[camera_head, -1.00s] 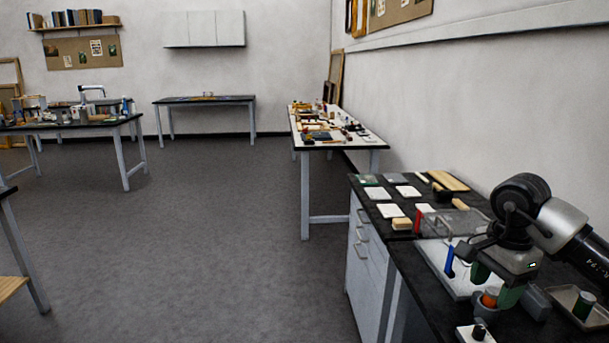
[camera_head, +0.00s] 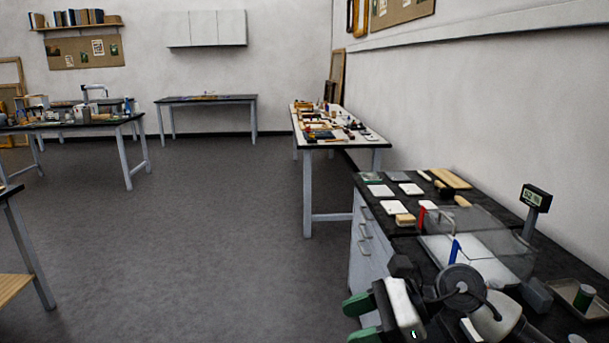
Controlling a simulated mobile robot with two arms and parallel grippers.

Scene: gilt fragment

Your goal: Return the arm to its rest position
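My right arm comes in at the bottom right, folded low in front of the dark bench (camera_head: 405,245). Its gripper (camera_head: 355,320) points left, off the bench's front side and over the floor. Its two green fingertips stand apart with nothing visible between them. The gripper body is grey and white with a small green light. My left arm and gripper are not in view. The arm covers part of the bench's near end.
White cards (camera_head: 381,191), wooden blocks (camera_head: 405,220) and a clear-walled box with a blue upright piece (camera_head: 455,249) are on the bench. The floor (camera_head: 220,230) left is clear.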

